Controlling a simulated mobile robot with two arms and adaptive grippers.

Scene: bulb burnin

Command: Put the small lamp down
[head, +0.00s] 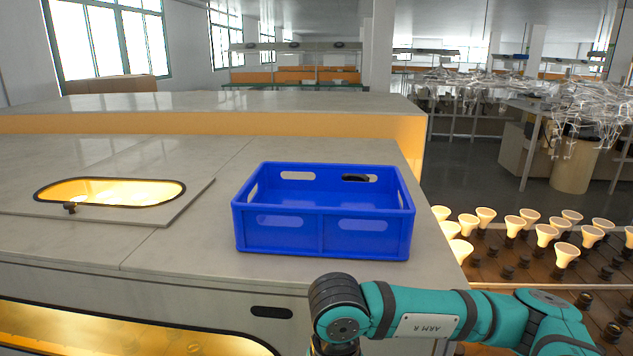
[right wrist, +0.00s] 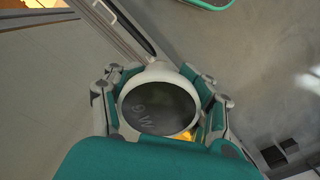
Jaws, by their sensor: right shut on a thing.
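The small lamp (right wrist: 158,106) shows in the right wrist view as a round white-rimmed body with a dark face marked with letters. My right gripper (right wrist: 160,92) has its fingers on both sides of the lamp and is shut on it. In the head view my right arm reaches across the front of the counter, and its gripper and the lamp are hidden below the picture's edge. My left gripper is not in view.
A blue crate (head: 281,236) stands on the grey counter (head: 190,244), its inside partly hidden by its walls. A lit oval opening (head: 110,191) is at the left. Several cone-shaped lamps (head: 545,233) stand on a rack at the right. The counter left of the crate is clear.

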